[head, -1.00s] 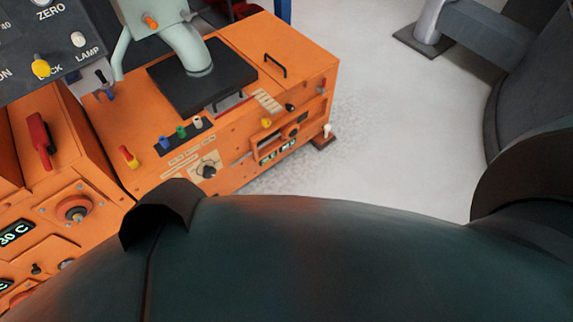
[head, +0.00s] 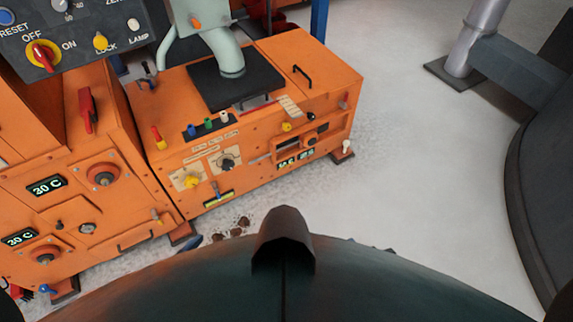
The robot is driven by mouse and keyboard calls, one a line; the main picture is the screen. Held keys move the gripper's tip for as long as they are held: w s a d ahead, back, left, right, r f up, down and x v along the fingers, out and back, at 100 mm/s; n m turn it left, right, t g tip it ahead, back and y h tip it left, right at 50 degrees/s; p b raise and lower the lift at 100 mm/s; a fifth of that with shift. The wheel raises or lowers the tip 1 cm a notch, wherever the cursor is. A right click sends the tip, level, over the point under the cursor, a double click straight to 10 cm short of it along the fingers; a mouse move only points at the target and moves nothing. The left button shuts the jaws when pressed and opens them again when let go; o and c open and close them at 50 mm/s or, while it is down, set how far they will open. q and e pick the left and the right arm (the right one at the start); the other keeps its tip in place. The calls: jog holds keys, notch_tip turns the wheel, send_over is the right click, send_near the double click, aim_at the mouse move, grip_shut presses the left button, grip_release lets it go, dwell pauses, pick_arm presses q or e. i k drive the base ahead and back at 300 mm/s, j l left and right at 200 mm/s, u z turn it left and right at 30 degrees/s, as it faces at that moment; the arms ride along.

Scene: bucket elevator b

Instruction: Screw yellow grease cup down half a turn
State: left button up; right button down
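Several small yellow parts show, and I cannot tell for sure which is the grease cup. One yellow knob (head: 287,127) sits on the upper front of the low orange machine (head: 330,75). Another yellow knob (head: 192,181) is on the left of its front face. A yellow lock knob (head: 101,41) is on the grey control panel (head: 75,28) at upper left. Neither of my grippers is in view, and nothing touches these parts.
An orange cabinet (head: 125,185) with 30 C displays stands at left. A grey-green duct (head: 226,50) rises from the low machine's dark plate. Dark debris (head: 243,222) lies on the floor in front. Pale floor (head: 430,150) is clear to the right, up to a dark curved structure (head: 545,170).

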aim_at(286, 127)
jog(key=i+l, duration=0.1)
jog(key=l, duration=0.35)
jog(key=i+l, duration=0.1)
jog(key=l, duration=0.35)
jog(key=i+l, duration=0.1)
jog(key=l, duration=0.35)
jog(key=i+l, duration=0.1)
jog(key=l, duration=0.3)
jog(key=i+l, duration=0.1)
jog(key=l, duration=0.35)
